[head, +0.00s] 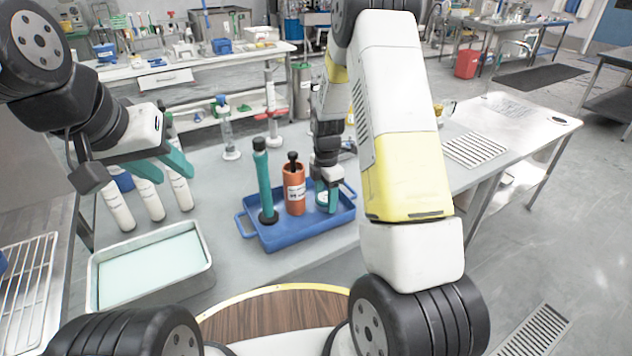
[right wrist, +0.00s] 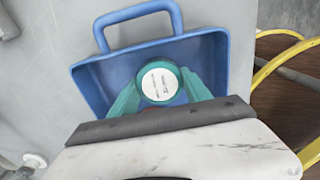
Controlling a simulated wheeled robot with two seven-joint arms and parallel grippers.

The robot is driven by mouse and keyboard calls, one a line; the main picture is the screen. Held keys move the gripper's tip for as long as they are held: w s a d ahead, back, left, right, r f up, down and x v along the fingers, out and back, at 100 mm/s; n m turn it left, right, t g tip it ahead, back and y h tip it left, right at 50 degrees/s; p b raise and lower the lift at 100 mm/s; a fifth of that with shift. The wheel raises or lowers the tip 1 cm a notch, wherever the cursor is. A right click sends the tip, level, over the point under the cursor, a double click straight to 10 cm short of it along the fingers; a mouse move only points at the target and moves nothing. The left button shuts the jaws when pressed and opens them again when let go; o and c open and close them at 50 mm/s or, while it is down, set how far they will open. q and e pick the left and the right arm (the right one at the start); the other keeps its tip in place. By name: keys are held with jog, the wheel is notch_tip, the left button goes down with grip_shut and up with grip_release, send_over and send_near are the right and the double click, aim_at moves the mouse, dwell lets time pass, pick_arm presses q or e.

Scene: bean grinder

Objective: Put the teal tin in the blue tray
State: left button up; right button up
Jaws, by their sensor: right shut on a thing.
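The blue tray (head: 300,237) stands on the grey table in the middle of the head view. It also shows in the right wrist view (right wrist: 92,92). The teal tin (right wrist: 159,84), with a round white labelled top, is between the teal fingers of my right gripper (right wrist: 160,95), which is shut on it. In the head view my right gripper (head: 328,196) is at the tray's right end, inside its outline. I cannot tell whether the tin touches the tray floor. My left gripper (head: 162,160) is open and empty, above the table left of the tray.
In the tray stand a tall teal grinder-like cylinder (head: 264,180) and an orange container (head: 294,190) with a black knob. A metal pan (head: 150,265) with a pale green inside is at the front left. White bottles (head: 150,200) stand behind it. A wire rack (head: 25,290) is far left.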

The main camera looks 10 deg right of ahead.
aim_at(326, 197)
jog(key=shift+f, duration=0.15)
jog(key=o, duration=1.4)
notch_tip(326, 197, up, 12)
jog(key=r, duration=0.1)
jog(key=s+r+m+t+y, duration=0.1)
jog(key=s+r+m+t, duration=0.2)
jog(key=s+r+m, duration=0.8)
jog(key=shift+s+a+r+m+t+y, duration=0.2)
jog(key=shift+s+a+r+m+t, duration=0.25)
jog(key=shift+s+r+m, duration=1.45)
jog(key=shift+s+a+r+m+t+y, duration=0.25)
jog(key=shift+s+r+m+t, duration=0.4)
jog(key=shift+s+m, duration=1.5)
jog(key=shift+s+a+r+m+t+y, duration=0.15)
jog(key=shift+s+a+r+m+t, duration=0.65)
jog(key=shift+s, duration=2.2)
